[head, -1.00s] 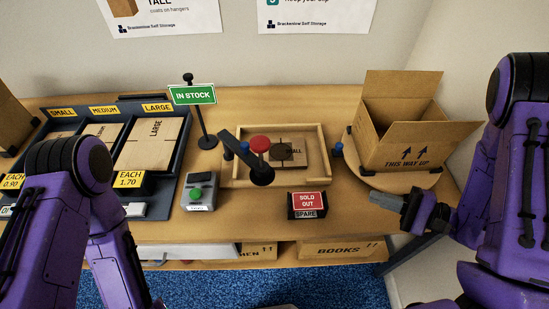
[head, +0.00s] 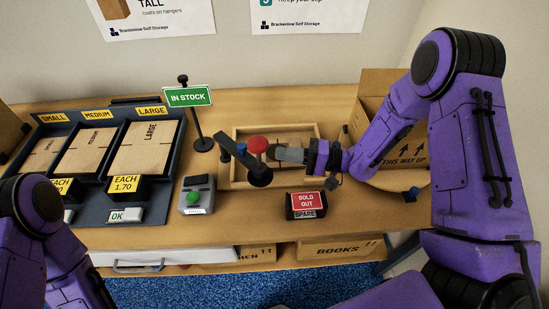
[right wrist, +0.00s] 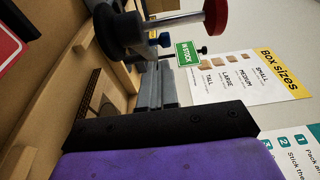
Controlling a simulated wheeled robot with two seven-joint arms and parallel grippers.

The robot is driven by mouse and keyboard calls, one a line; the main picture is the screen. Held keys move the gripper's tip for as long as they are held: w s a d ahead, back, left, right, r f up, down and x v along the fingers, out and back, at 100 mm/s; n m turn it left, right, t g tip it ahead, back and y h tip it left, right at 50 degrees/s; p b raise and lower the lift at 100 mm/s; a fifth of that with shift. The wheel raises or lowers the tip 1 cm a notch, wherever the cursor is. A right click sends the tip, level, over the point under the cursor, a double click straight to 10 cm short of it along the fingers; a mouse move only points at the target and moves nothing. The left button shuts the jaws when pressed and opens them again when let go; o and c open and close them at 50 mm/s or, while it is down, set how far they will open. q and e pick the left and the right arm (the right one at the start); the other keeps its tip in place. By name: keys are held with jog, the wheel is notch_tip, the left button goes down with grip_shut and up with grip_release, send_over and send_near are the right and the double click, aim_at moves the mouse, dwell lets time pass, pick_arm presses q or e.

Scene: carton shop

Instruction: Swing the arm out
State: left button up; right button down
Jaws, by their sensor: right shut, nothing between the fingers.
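The black swing arm (head: 230,147) slants over the left part of the wooden tray (head: 240,183), with a round black base (head: 260,179) at its near end. Its red knob (head: 257,145) stands up beside my right gripper (head: 278,153). The right gripper is shut and empty, its fingertips just right of the knob; I cannot tell whether they touch. In the right wrist view the shut fingers (right wrist: 157,86) point toward the arm's black parts (right wrist: 125,32), and the red knob (right wrist: 216,14) is at the top. My left gripper is out of view; only its arm shows.
A green-button box (head: 196,197) and the IN STOCK sign (head: 188,97) stand left of the tray. A SOLD OUT sign (head: 306,201) stands in front. The open carton (head: 375,85) is partly hidden behind my right arm. The box-size rack (head: 180,150) is at left.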

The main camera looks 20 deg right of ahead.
aim_at(269, 179)
jog(key=shift+s+a+p, duration=0.2)
jog(key=shift+s+a, duration=0.15)
jog(key=shift+a, duration=0.55)
jog(key=shift+s+a+p, duration=0.2)
jog(key=shift+s+a, duration=0.1)
jog(key=shift+a, duration=0.6)
jog(key=shift+s+a+r+m+t+h+p, duration=0.1)
jog(key=shift+s+a+m+t+h+p, duration=0.15)
jog(key=shift+s+a+m+t, duration=0.25)
jog(key=shift+s+a+r+m+t+h+p, duration=0.1)
jog(key=shift+s+a+m+t+h+p, duration=0.15)
jog(key=shift+a, duration=0.3)
jog(key=a, duration=0.1)
jog(key=s+a, duration=0.1)
jog(key=a, duration=0.3)
jog(key=shift+s+f, duration=0.2)
jog(key=shift+s, duration=0.05)
jog(key=shift+t, duration=0.25)
